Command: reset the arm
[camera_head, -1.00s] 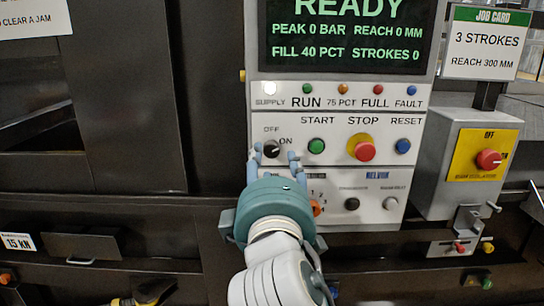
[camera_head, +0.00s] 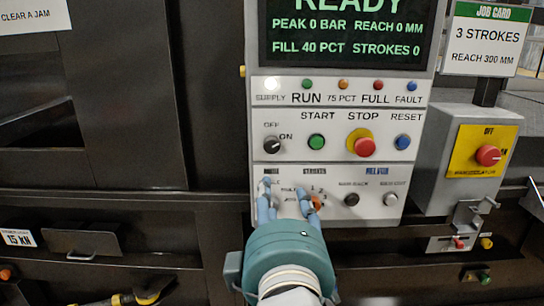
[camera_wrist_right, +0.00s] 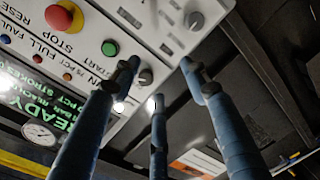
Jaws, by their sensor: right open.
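My right gripper (camera_head: 285,205) is open and empty, its blue fingers spread in front of the lower part of the grey control panel (camera_head: 262,98). They cover part of the row with the orange-marked strokes selector (camera_head: 315,203) and a mode label. In the right wrist view the open fingers (camera_wrist_right: 160,85) point at the panel, with a dark gap between them. Whether a fingertip touches the panel I cannot tell. The black off/on supply knob (camera_head: 272,146) shows clear above the fingers. The screen (camera_head: 346,30) reads READY. My left gripper is not in view.
The green start button (camera_head: 317,142), red stop button (camera_head: 365,146) and blue reset button (camera_head: 402,142) sit above. A grey box with a red rotary switch (camera_head: 488,155) stands to the right. Dark machine panels and a drawer (camera_head: 82,243) lie to the left.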

